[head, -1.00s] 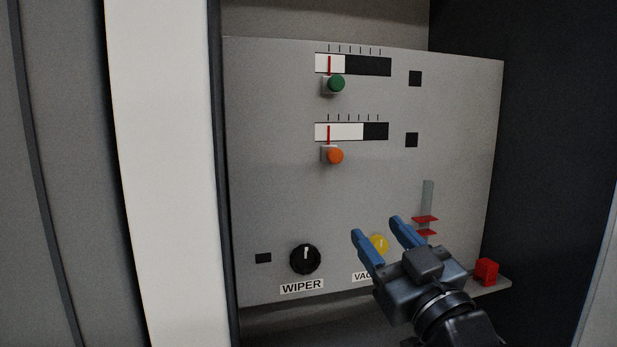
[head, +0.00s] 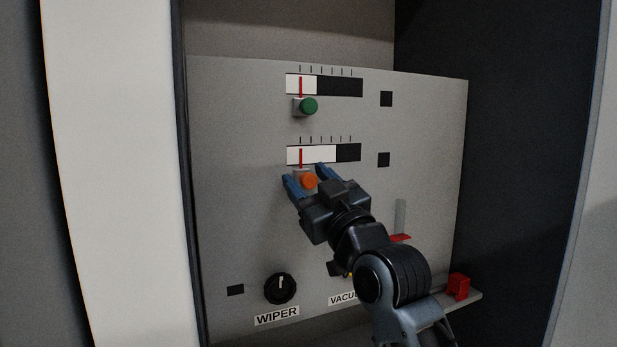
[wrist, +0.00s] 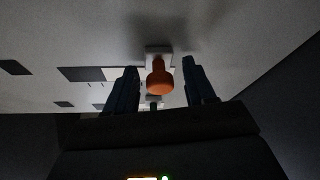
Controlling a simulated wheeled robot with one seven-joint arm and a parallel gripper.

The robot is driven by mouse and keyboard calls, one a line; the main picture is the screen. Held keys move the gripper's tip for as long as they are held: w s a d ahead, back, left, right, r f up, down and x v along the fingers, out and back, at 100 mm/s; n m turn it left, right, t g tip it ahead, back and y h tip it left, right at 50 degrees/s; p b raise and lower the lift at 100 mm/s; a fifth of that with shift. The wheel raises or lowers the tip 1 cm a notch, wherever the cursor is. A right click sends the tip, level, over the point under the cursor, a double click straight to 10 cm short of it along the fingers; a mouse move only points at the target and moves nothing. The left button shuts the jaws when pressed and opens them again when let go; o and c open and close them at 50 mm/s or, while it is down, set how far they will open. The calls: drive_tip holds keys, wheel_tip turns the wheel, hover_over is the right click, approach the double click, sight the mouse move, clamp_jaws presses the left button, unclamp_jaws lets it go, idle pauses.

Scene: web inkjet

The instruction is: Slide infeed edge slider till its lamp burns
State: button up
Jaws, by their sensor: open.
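Two horizontal sliders sit on the grey panel (head: 230,200); no label on either is readable. The upper has a green knob (head: 309,106), the lower an orange knob (head: 309,181). Each knob is near the left end, below a white-and-black scale with a red pointer. A dark square stands right of the upper scale (head: 386,98) and of the lower scale (head: 383,160); both are unlit. My gripper (head: 304,175) is open, one finger on each side of the orange knob. In the wrist view the orange knob (wrist: 159,80) sits between the fingers with gaps on both sides.
Below are a black WIPER dial (head: 280,288), a dark square (head: 235,290) and a VACUUM label (head: 342,298) partly behind my arm. A vertical slot with a red piece (head: 400,238) and a red block (head: 459,286) are at right. A white post (head: 110,180) stands at left.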

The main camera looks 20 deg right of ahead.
drive_tip(key=shift+w, duration=0.1)
clamp_jaws()
idle(0.5)
